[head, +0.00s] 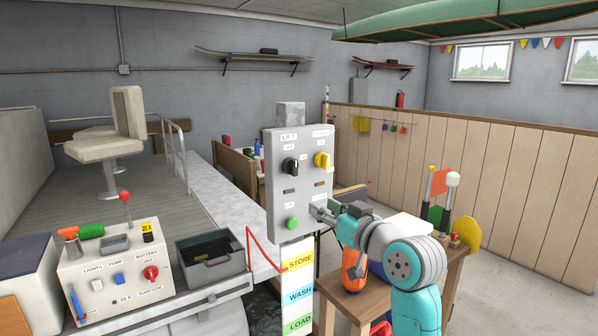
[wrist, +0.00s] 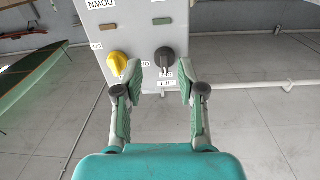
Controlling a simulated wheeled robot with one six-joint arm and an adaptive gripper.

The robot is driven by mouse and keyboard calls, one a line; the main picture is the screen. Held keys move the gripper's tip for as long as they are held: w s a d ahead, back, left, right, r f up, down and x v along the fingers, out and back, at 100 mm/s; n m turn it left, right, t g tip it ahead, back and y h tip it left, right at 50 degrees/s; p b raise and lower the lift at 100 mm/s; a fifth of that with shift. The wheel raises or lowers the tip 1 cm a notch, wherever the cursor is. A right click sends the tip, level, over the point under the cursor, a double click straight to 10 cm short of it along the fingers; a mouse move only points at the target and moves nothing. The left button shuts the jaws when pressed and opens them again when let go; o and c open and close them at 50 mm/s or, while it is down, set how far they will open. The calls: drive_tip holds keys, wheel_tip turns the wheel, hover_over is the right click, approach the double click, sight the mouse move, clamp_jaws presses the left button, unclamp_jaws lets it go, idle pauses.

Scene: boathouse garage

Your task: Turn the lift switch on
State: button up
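The lift switch is a black rotary knob (head: 290,165) at the upper left of a grey upright panel (head: 301,215), under a label that seems to read LIFT. In the wrist view, which is upside down, the black knob (wrist: 165,60) lies ahead of the gap between my fingertips, with the LIFT label beside it. My gripper (head: 319,210) is open and empty, in front of the panel's lower right in the head view. Its fingers also show in the wrist view (wrist: 161,75). I cannot tell how far they are from the knob, or its exact setting.
A yellow knob (head: 323,160) sits right of the black one, and a green button (head: 292,223) is below. A wooden table (head: 372,302) with an orange bottle (head: 354,270) stands under my arm. A battery box (head: 117,270) and a grey tray (head: 212,267) are at left.

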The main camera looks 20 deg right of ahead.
drive_tip(key=n, duration=0.1)
approach(296, 167)
drive_tip(key=shift+y, duration=0.3)
drive_tip(key=x, duration=0.8)
drive_tip(key=shift+w+f, duration=0.1)
drive_tip(key=shift+w, duration=0.35)
clamp_jaws()
